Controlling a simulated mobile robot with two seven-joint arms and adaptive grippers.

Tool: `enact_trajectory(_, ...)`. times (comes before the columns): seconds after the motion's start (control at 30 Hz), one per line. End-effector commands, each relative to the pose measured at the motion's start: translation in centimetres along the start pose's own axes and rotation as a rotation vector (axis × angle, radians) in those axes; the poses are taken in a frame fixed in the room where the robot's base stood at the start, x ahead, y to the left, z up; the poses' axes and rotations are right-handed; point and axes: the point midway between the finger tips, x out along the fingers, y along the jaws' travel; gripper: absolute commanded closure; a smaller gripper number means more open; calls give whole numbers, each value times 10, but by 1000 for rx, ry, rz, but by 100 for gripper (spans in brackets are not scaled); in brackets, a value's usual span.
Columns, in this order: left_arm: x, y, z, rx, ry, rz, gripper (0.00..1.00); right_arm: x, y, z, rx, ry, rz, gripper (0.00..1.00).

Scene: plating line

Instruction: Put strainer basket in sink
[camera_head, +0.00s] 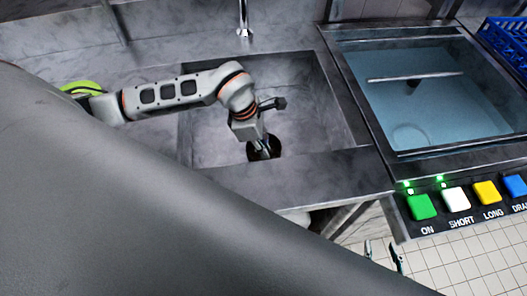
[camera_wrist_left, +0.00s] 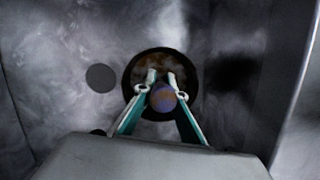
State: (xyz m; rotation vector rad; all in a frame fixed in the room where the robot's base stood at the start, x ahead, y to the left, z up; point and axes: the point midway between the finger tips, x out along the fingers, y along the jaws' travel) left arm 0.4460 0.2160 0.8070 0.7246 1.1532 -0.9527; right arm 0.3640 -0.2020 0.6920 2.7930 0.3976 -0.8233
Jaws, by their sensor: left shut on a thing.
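My left gripper (camera_head: 262,147) reaches down into the sink (camera_head: 212,140). It is shut on the knob of the dark round strainer basket (camera_head: 274,153), with brownish matter inside. In the left wrist view the basket (camera_wrist_left: 157,62) shows between and beyond the fingers (camera_wrist_left: 163,92), with a round purple-orange knob between the fingertips. The basket is inside the sink's walls; I cannot tell whether it touches the floor. My right gripper (camera_head: 383,256) shows only as two separated fingertips below the counter edge, open with nothing between them.
A faucet (camera_head: 244,20) stands behind the sink. To the right is a water-filled basin (camera_head: 425,85) with a metal frame and a bar. Coloured buttons (camera_head: 456,199) line its front. A blue crate (camera_head: 510,40) is at the far right. A grey disc (camera_wrist_left: 101,77) lies beside the basket.

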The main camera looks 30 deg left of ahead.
Motion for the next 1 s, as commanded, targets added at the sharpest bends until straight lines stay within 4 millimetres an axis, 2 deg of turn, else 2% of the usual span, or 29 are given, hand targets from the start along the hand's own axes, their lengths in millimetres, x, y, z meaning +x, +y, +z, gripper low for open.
enact_trajectory(0.1,18,-1,-5,-2,0,-3,100,0,0,0,0,0,0,60)
enact_trajectory(0.17,22,0,-6,-2,0,-1,100,0,0,0,0,0,0,60)
enact_trajectory(0.53,27,0,-8,-1,0,0,100,1,0,2,0,1,1,60)
enact_trajectory(0.57,26,0,-8,-1,1,0,82,1,0,1,0,1,1,60)
enact_trajectory(0.6,26,0,-8,-1,1,0,73,1,0,1,0,1,1,60)
enact_trajectory(1.0,22,0,-6,-1,0,0,73,0,1,-2,0,1,1,60)
